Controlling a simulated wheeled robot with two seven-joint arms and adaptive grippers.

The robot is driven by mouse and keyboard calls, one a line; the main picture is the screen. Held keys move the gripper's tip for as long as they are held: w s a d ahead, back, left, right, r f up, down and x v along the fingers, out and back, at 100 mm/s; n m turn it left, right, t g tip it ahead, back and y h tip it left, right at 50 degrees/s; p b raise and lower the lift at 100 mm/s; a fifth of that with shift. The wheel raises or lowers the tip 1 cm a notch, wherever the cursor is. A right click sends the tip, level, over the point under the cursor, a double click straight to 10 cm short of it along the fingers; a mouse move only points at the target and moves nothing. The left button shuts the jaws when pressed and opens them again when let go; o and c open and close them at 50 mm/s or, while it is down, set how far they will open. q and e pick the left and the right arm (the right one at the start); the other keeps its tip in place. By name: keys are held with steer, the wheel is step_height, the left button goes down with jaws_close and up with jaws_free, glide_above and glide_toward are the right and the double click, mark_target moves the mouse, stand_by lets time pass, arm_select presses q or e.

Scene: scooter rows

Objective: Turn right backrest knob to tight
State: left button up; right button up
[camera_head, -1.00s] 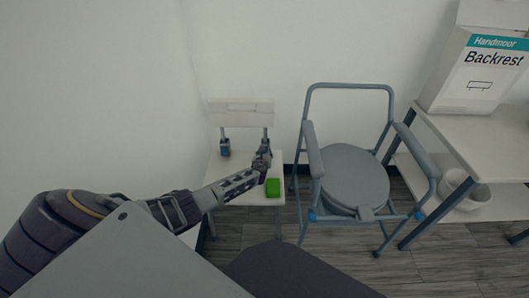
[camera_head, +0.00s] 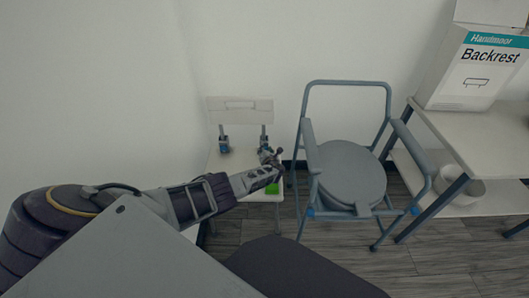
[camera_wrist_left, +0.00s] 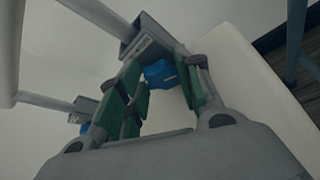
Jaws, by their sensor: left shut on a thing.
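The white chair's backrest (camera_head: 240,116) stands on two posts at the rear of a white seat (camera_head: 222,165). The right bracket (camera_head: 264,140) is just beyond my left gripper (camera_head: 270,158). In the left wrist view the right blue knob (camera_wrist_left: 160,73) sits between the green-padded fingertips of the left gripper (camera_wrist_left: 160,85), which is shut on it. The left blue knob (camera_head: 224,147) is at the other post. It also shows partly in the left wrist view (camera_wrist_left: 85,128). The knob's marking cannot be read. My right gripper is not in view.
A green item (camera_head: 272,188) is on the seat's front, partly hidden by my arm. A grey commode chair (camera_head: 345,172) stands close on the right. A table (camera_head: 480,135) with a Backrest box (camera_head: 478,75) is further right. A wall is behind.

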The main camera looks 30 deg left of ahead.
arm_select(q)
steer(key=m+y+b, duration=0.1)
steer(key=m+b, duration=0.1)
steer(key=shift+w+d+f+m+y+b, duration=0.15)
steer(key=shift+f+m+y+b, duration=0.1)
steer(key=shift+m+y+b, duration=0.15)
steer(key=shift+d+m+g+y+b, duration=0.1)
steer(key=shift+m+g+y+b, duration=0.2)
steer(key=shift+m+y+b, duration=0.55)
steer(key=shift+m+h, duration=0.25)
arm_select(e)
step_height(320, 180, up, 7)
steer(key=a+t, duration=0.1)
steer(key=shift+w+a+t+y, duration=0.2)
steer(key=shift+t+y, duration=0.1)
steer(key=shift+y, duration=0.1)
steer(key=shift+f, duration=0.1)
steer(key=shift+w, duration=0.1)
arm_select(q)
steer(key=o, duration=1)
steer(key=shift+r, duration=0.7)
